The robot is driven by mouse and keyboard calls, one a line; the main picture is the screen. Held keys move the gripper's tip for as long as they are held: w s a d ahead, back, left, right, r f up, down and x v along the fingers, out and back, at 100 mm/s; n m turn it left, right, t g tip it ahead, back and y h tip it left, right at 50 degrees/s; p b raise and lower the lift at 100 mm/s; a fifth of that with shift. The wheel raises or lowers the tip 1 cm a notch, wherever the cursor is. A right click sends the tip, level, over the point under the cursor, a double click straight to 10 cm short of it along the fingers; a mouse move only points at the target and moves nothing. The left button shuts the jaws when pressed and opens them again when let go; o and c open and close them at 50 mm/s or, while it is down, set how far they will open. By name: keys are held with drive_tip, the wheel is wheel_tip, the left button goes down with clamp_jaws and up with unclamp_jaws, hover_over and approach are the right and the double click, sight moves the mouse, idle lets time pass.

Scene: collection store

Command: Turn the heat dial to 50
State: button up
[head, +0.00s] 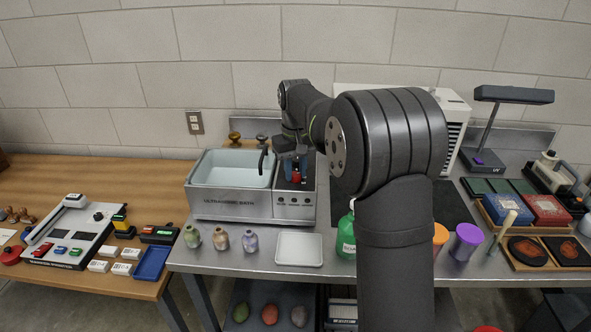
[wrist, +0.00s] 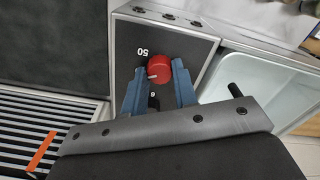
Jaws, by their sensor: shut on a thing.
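The red heat dial (head: 296,177) sits on the dark control panel at the right end of the ultrasonic bath (head: 230,207). In the wrist view the red dial (wrist: 160,68) has a short pale pointer mark on its left side. A white "50" (wrist: 143,52) is printed upside down at the dial's upper left, and a small mark, perhaps a 0, lies below it, between the fingers. My gripper (wrist: 158,70) has its blue fingers on both sides of the dial and is shut on it. In the head view my gripper (head: 293,165) comes down over the panel, partly hiding it.
The bath's open basin (head: 230,168) is beside the panel, with a black handle (wrist: 235,90) near my gripper. Small vases (head: 221,239), a white tray (head: 299,249) and a green bottle (head: 346,238) stand in front. A dark mat and a white vented unit are to the right.

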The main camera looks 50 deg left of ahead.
sight(296, 174)
drive_tip(key=m, duration=0.5)
drive_tip(key=shift+m, duration=0.3)
drive_tip(key=m, duration=0.5)
drive_tip(key=shift+m, duration=0.4)
drive_tip(key=o, duration=1)
wheel_tip(296, 174, up, 17)
drive_tip(key=shift+r, duration=0.2)
